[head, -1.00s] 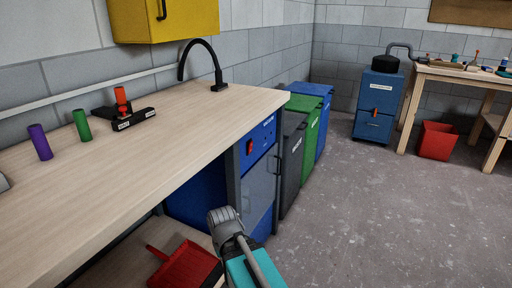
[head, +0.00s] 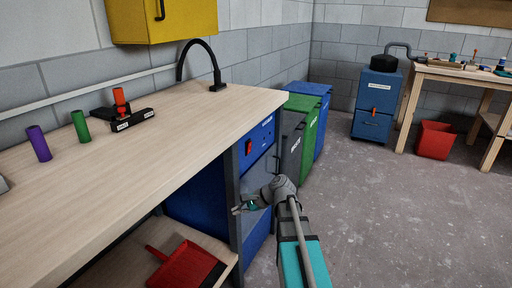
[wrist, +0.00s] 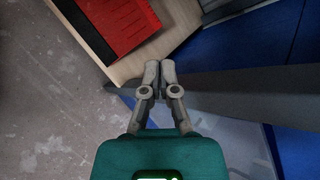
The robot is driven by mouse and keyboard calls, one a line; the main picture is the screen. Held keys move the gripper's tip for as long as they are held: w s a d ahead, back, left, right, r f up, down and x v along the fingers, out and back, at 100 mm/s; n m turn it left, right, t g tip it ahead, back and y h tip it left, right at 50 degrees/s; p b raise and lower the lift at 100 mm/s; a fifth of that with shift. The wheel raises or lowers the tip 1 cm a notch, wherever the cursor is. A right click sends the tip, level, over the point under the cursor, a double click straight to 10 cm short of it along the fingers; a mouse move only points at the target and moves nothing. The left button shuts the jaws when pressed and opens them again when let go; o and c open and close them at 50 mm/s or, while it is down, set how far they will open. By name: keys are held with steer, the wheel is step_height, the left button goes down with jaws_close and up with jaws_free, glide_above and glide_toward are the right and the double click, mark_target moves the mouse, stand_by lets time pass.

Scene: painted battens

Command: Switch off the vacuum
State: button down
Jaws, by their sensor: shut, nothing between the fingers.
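A second blue box (head: 371,117) with a black top, a grey hose and an orange-red handle (head: 375,112) stands by the far wall. Their labels are too small to read, so I cannot tell which is the vacuum. My gripper (head: 237,210) is shut and empty, below the red switch and apart from it, fingers pointing left in the head view. In the wrist view its fingertips (wrist: 159,66) meet in front of a dark grey bench post (wrist: 220,92).
A red dustpan (head: 187,268) lies on the lower shelf (head: 221,262). Purple (head: 39,143), green (head: 81,126) and orange cylinders stand on the bench top (head: 160,150). Grey, green (head: 309,120) and blue bins stand beyond the bench.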

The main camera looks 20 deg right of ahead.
steer(key=w+d+r+m+t+y, duration=0.1)
steer(key=w+d+r+m+t, duration=0.1)
steer(key=d+r+m+t, duration=0.3)
steer(key=w+d+r+m+y, duration=0.1)
steer(key=d+r+m+y, duration=0.15)
steer(key=d, duration=0.45)
steer(key=m+t, duration=0.5)
steer(key=m, duration=0.1)
glide_toward(250, 145)
steer(key=r+v, duration=0.1)
steer(key=v, duration=0.5)
steer(key=shift+s+d+h, duration=0.15)
steer(key=shift+h, duration=0.2)
steer(key=p+x, duration=0.1)
steer(key=x, duration=0.6)
steer(key=p+x, duration=0.1)
steer(key=x, duration=0.6)
steer(key=shift+f, duration=0.2)
steer(key=shift+d+r+h+p, duration=0.15)
steer(key=shift+h+p, duration=0.15)
steer(key=shift+p, duration=0.15)
